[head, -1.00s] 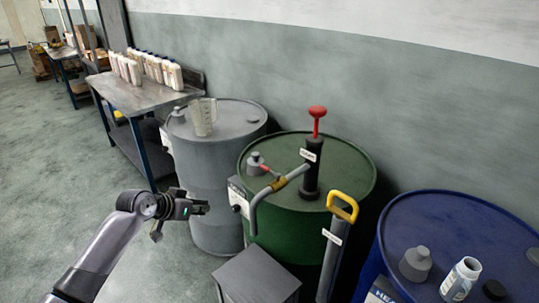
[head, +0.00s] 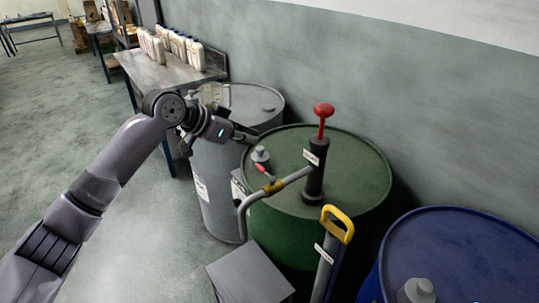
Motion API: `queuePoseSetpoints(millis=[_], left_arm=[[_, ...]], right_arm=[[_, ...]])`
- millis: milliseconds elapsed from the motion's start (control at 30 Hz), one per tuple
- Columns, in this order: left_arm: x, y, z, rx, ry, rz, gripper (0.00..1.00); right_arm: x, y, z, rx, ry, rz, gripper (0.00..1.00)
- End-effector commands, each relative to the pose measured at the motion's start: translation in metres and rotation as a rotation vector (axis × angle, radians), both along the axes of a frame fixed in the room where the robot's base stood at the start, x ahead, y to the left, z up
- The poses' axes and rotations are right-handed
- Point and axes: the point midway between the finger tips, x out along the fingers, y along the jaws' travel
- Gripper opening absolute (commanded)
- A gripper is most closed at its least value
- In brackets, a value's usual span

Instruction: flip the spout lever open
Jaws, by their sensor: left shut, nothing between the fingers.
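The small red spout lever (head: 260,168) sticks up and left from the brass-coloured valve (head: 272,187) on the grey spout pipe (head: 243,212). The spout comes from the black hand pump (head: 316,170) with a red handle, which stands on the green drum (head: 360,180). My left gripper (head: 250,134) is shut and empty. It appears above and a little left of the lever, apart from it in the picture, in front of the grey drum (head: 215,185). My right gripper is not in view.
A grey box (head: 250,272) stands below the spout. A yellow-handled tool (head: 337,225) is upright in front of the green drum. A blue drum (head: 450,245) is at right. A table (head: 150,75) with white bottles is behind. The left floor is clear.

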Motion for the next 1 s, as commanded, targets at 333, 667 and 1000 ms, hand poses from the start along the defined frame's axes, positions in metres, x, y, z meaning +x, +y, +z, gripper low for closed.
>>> queuePoseSetpoints(millis=[333, 667, 1000], left_arm=[[0.007, -0.01, -0.007, -0.003, 0.002, -0.001, 0.0], [0.037, -0.053, -0.046, -0.002, 0.004, 0.001, 0.0], [0.033, -0.043, -0.075, -0.001, 0.001, 0.003, 0.0]], right_arm=[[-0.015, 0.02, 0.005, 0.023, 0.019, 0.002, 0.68], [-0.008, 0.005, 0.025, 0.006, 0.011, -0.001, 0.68], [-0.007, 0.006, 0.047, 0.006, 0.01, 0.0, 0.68]])
